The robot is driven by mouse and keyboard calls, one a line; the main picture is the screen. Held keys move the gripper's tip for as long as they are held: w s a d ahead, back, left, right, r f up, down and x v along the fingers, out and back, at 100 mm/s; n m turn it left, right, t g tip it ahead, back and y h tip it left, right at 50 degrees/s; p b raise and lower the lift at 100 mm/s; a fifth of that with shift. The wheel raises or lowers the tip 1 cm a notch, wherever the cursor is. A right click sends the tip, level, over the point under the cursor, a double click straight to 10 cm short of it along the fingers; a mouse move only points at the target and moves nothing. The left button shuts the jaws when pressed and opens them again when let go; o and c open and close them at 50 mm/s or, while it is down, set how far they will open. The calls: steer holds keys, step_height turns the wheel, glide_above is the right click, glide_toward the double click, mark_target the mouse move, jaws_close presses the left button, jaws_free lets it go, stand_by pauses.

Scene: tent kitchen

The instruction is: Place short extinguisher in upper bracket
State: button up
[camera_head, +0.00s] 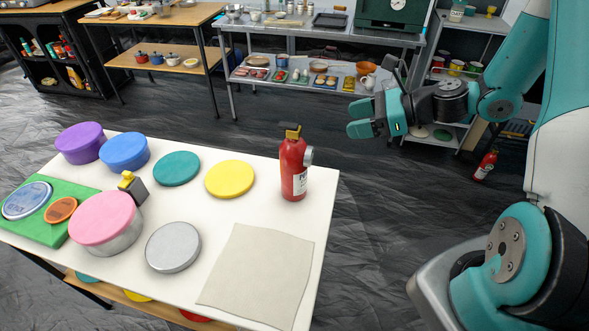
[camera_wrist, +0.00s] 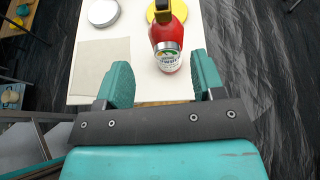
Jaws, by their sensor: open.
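A red fire extinguisher (camera_head: 294,172) with a black and yellow top and a white label stands upright near the right edge of the white table (camera_head: 325,181). In the wrist view the extinguisher (camera_wrist: 168,35) shows ahead of my gripper (camera_wrist: 160,68), roughly between the finger lines. My gripper (camera_head: 361,119) is open and empty, right of the extinguisher and apart from it in the head view. A second red extinguisher (camera_head: 486,165) is low at the right, near the floor, leaning. I cannot make out an upper bracket.
The table holds purple (camera_head: 81,142), blue (camera_head: 125,152) and pink (camera_head: 105,217) round containers, flat lids, a green board (camera_head: 42,239) and a beige cloth (camera_head: 258,272). A metal shelf (camera_head: 345,36) stands behind. Dark floor lies between.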

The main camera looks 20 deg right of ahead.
steer(key=p, duration=0.2)
glide_toward(288, 136)
steer(key=shift+m, duration=0.4)
steer(key=w+a+f, duration=0.1)
steer(key=w, duration=0.1)
steer(key=w+a+f, duration=0.1)
steer(key=w+a, duration=0.1)
steer(key=shift+a+f, duration=0.1)
steer(key=shift+f, duration=0.05)
steer(key=p+x, duration=0.2)
steer(key=x, duration=0.2)
steer(key=shift+s+a, duration=0.1)
steer(key=shift+a, duration=0.1)
steer(key=shift+w+a+f, duration=0.3)
steer(key=shift+w+a, duration=0.05)
jaws_close()
steer(key=shift+f, duration=0.1)
steer(key=shift+s, duration=0.15)
